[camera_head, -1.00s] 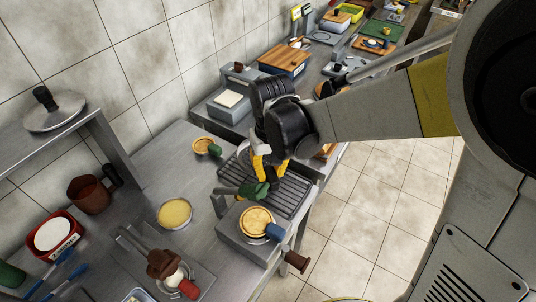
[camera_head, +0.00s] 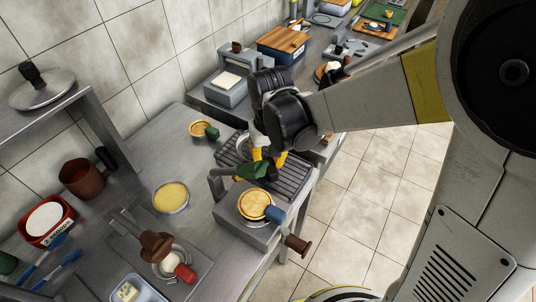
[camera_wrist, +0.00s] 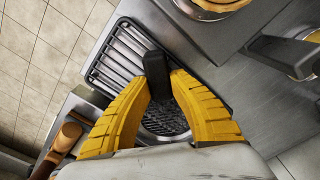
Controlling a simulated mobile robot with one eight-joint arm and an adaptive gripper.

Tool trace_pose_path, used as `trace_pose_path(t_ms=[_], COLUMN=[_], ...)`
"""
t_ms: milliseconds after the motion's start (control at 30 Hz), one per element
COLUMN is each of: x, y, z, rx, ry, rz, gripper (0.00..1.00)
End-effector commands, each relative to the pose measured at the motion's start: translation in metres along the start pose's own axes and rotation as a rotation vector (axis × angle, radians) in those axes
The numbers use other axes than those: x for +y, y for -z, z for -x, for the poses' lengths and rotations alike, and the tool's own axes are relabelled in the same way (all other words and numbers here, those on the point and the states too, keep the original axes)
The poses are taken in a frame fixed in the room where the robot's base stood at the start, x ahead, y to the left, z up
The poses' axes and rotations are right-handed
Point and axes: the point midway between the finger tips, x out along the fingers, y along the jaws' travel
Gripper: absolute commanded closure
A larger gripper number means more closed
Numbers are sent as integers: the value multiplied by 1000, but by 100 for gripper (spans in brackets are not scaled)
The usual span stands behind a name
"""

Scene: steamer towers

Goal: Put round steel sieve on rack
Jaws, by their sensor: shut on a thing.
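My gripper (camera_head: 268,166) has yellow fingers and is over the dark slatted rack (camera_head: 291,175) on the steel counter. In the wrist view, the fingers (camera_wrist: 158,78) are shut on the black handle of the round steel sieve (camera_wrist: 163,120). The sieve's round mesh shows between the fingers, over the rack (camera_wrist: 103,75). In the head view, a curved part of the sieve's pale rim (camera_head: 243,146) shows left of the gripper; the rest is hidden. I cannot tell whether the sieve touches the rack or hangs just above it.
A small pan with a green handle (camera_head: 211,132) lies behind left. A bowl of yellow filling (camera_head: 171,197) is further left. The counter between them is bare.

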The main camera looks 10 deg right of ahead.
Motion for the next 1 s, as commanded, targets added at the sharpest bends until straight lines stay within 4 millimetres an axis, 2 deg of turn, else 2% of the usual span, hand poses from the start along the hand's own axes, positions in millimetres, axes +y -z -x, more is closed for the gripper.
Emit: trace_pose_path(t_ms=[500,533,567,600,1000], x=[0,0,0,0,0], y=[0,0,0,0,0], z=[-8,-8,-8,-8,-8], rx=[0,0,0,0,0], ry=[0,0,0,0,0], rz=[0,0,0,0,0], gripper=[100,67,57,54,54])
